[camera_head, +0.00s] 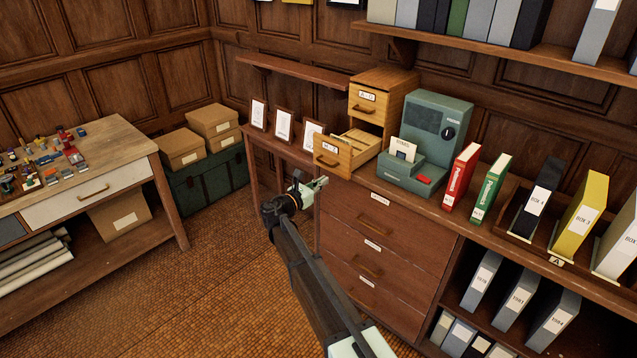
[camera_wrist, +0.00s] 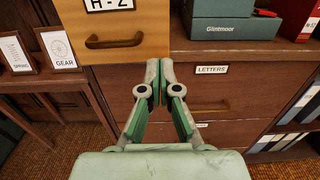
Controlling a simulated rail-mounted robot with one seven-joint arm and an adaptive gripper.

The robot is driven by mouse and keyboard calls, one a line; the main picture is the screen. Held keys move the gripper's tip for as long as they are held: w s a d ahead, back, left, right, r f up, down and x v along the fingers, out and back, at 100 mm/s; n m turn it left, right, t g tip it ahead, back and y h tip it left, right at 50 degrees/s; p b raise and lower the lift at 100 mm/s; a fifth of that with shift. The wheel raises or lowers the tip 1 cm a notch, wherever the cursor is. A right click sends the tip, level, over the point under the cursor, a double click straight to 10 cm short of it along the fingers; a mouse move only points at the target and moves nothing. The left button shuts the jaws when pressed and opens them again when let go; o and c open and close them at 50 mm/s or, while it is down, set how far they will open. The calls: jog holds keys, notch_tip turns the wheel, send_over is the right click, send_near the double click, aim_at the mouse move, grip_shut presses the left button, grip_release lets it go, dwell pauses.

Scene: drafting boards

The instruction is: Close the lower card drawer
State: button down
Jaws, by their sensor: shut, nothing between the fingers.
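A small wooden card cabinet (camera_head: 400,92) stands on the counter with two labelled drawers. Its upper drawer (camera_head: 366,98) looks shut. Its lower drawer (camera_head: 336,156) is pulled well out, with cards or dividers showing inside. In the wrist view the lower drawer's front (camera_wrist: 127,42) fills the upper left, with an "H - Z" label and a dark handle. My gripper (camera_head: 318,183) is below and slightly left of the drawer front, in front of the counter. In the wrist view my gripper (camera_wrist: 160,66) is shut and empty, its tips near the drawer front's lower right corner; contact cannot be told.
A green machine (camera_head: 434,125) stands right of the cabinet, with red and green binders (camera_head: 461,178) beyond it. Framed cards (camera_head: 284,124) stand to the left. Closed counter drawers (camera_head: 372,220) lie below. The floor (camera_head: 190,290) at left is clear.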

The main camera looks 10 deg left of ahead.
aim_at(345, 167)
jog(key=p+x, duration=0.3)
jog(key=x, duration=0.7)
jog(key=shift+w+d, duration=0.1)
jog(key=b+x, duration=0.4)
jog(key=x, duration=1.6)
jog(key=shift+f, duration=0.1)
jog(key=shift+b+x, duration=0.3)
jog(key=shift+x, duration=0.55)
jog(key=shift+w+r, duration=0.15)
jog(key=shift+r, duration=0.1)
